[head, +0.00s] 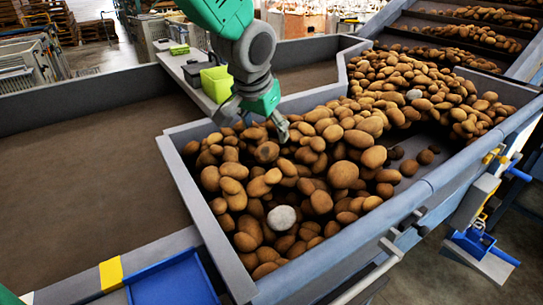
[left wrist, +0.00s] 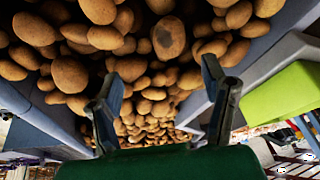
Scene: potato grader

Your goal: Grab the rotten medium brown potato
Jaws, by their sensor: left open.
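Many brown potatoes lie heaped in the grey-walled hopper (head: 192,187). In the left wrist view, a medium brown potato with a dark, rough patch (left wrist: 168,38) lies in the pile at the top middle, beyond the gap between my fingers. It looks like the rotten one. My left gripper (head: 254,118) hangs over the back left part of the pile. In the left wrist view my left gripper (left wrist: 162,82) has its fingers wide apart with nothing held between them. My right gripper is not in view.
A pale grey lump (head: 281,217) lies in the front of the pile, and another (head: 414,94) farther back. A lime-green bin (head: 216,83) stands on a ledge behind my left gripper. A blue tray (head: 172,282) is at the front left. The brown belt (head: 90,165) at left is bare.

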